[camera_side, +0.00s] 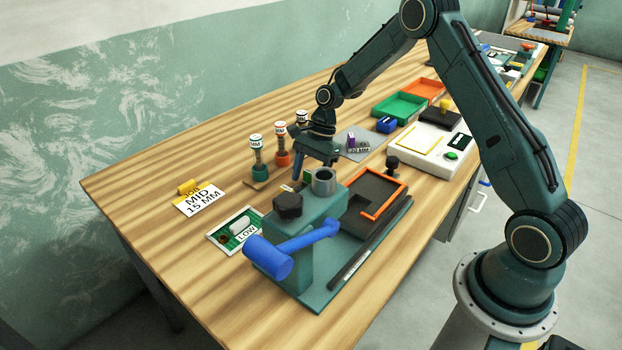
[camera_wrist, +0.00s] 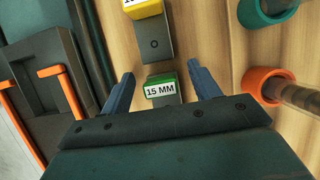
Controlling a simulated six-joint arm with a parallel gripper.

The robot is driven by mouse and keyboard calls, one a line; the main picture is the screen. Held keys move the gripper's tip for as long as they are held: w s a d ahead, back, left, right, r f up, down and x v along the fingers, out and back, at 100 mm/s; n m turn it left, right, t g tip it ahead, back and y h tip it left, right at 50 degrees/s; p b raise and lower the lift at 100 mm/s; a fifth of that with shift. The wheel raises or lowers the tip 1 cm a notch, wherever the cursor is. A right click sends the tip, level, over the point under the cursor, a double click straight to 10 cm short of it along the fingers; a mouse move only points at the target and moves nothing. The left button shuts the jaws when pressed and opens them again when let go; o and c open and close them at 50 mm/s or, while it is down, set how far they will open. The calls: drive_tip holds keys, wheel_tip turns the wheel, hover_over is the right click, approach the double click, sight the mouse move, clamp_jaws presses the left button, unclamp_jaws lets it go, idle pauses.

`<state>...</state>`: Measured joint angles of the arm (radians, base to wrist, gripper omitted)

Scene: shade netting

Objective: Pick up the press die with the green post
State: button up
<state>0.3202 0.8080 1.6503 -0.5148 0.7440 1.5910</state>
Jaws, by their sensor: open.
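The press die with the green post (camera_wrist: 161,91) shows in the wrist view, with a white "15 MM" label on the post and a dark body partly hidden by my gripper. My gripper (camera_wrist: 160,77) is open, its two blue fingers on either side of the green post with gaps on both sides. In the side view my gripper (camera_side: 312,172) points down behind the teal press, and a small green patch (camera_side: 307,176) shows below it. I cannot tell the exact fingertip height. A grey die (camera_wrist: 155,45) with a yellow labelled post (camera_wrist: 143,8) lies just beyond.
The teal press (camera_side: 310,250) with a blue-handled lever (camera_side: 270,258) stands close in front. Orange (camera_wrist: 262,85) and teal (camera_wrist: 268,10) ringed stands are at right in the wrist view. A dark tray with orange edging (camera_side: 375,200) lies beside the press.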

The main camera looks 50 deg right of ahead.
sight(309, 172)
drive_tip(key=c, duration=1.2)
drive_tip(key=shift+r, duration=0.15)
wheel_tip(309, 172, up, 10)
drive_tip(key=shift+f, duration=0.1)
idle(0.4)
drive_tip(key=s+a, duration=0.1)
drive_tip(key=s, duration=0.4)
drive_tip(key=s+a, duration=0.2)
drive_tip(key=s, duration=0.3)
drive_tip(key=s+a, duration=0.2)
drive_tip(key=s, duration=0.3)
drive_tip(key=shift+s+a+r, duration=0.2)
drive_tip(key=shift+a+r, duration=0.05)
